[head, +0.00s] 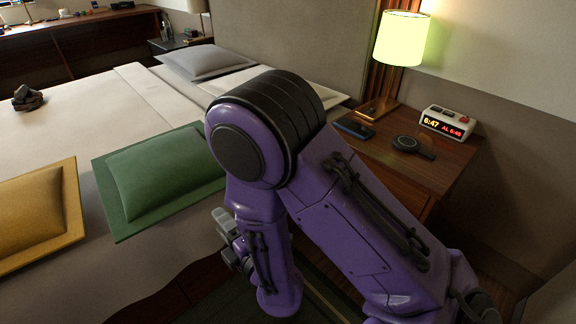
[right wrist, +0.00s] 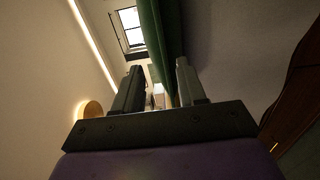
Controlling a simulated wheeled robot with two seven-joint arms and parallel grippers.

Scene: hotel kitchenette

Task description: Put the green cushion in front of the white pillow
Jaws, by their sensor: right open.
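The green cushion (head: 165,175) lies on the near edge of the bed, its flat border reaching over the edge. The white pillow (head: 238,80) lies at the head of the bed, partly hidden behind my right arm. My right gripper (head: 226,238) is low beside the bed, just right of the cushion's near right side. In the right wrist view my right gripper (right wrist: 158,88) is open, and the green cushion (right wrist: 160,35) shows as a strip beyond and between the fingers. I cannot tell whether they touch it. My left gripper is not in view.
A yellow cushion (head: 30,215) lies left of the green one. A grey pillow (head: 203,62) is at the far side. The nightstand (head: 440,160) at the right holds a lamp (head: 400,40), a clock (head: 447,121) and small items. The bed's middle (head: 95,105) is clear.

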